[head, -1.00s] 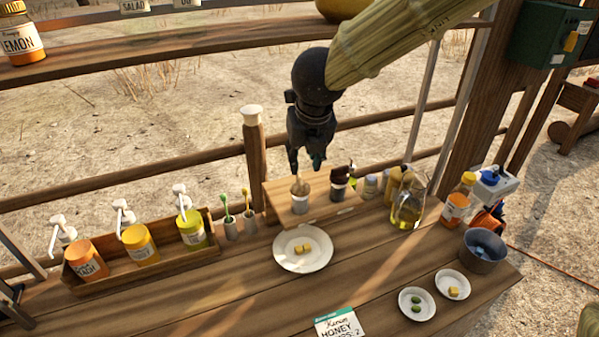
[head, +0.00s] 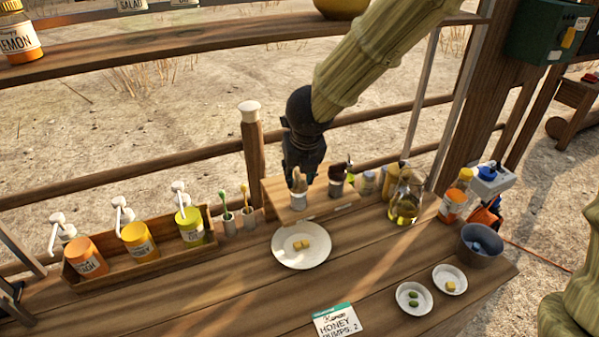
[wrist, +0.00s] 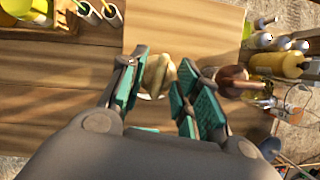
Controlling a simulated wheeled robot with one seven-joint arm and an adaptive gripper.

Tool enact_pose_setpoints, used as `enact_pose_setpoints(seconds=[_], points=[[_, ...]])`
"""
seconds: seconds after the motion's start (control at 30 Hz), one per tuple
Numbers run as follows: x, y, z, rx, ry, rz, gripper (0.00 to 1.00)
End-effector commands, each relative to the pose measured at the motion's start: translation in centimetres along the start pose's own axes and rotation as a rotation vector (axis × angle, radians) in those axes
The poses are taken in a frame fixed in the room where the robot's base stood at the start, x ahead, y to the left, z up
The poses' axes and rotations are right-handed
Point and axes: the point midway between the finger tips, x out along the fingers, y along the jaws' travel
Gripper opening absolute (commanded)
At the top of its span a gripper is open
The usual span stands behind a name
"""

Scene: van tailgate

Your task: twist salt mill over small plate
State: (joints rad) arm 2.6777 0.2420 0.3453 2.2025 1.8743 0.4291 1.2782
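A mill with a pale wooden top and white base (head: 299,202), seemingly the salt mill, stands upright on the raised wooden board. Its pale top (wrist: 158,74) shows between my fingers in the wrist view. My gripper (head: 299,180) points down over it, open, with one finger on each side and visible gaps. A dark-topped mill (head: 336,184) stands just to the right. A white plate (head: 284,257) with yellow cubes lies in front of the board. Two smaller plates are at the right, one with green pieces (head: 403,302) and one with a yellow piece (head: 440,285).
A wooden crate (head: 112,275) with several pump bottles stands at left. Two cups with spoons (head: 238,222) are left of the board (head: 318,208). An oil flask (head: 405,208), a bottle (head: 451,206) and a grey bucket (head: 481,246) stand at right. A honey card (head: 336,320) lies at the front.

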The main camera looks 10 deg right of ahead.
Motion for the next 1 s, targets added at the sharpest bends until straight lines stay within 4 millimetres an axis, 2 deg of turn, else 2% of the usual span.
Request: enact_pose_setpoints(seconds=[0.03,0.17,0.67,1.0], points=[[0.0,0.0,0.0,0.0,0.0,0.0,0.23],[-0.01,-0.01,-0.01,0.0,0.0,0.0,0.0],[0.19,-0.02,-0.09,0.066,0.0,-0.03,0.0],[0.3,0.14,-0.06,0.31,-0.002,-0.131,0.0]])
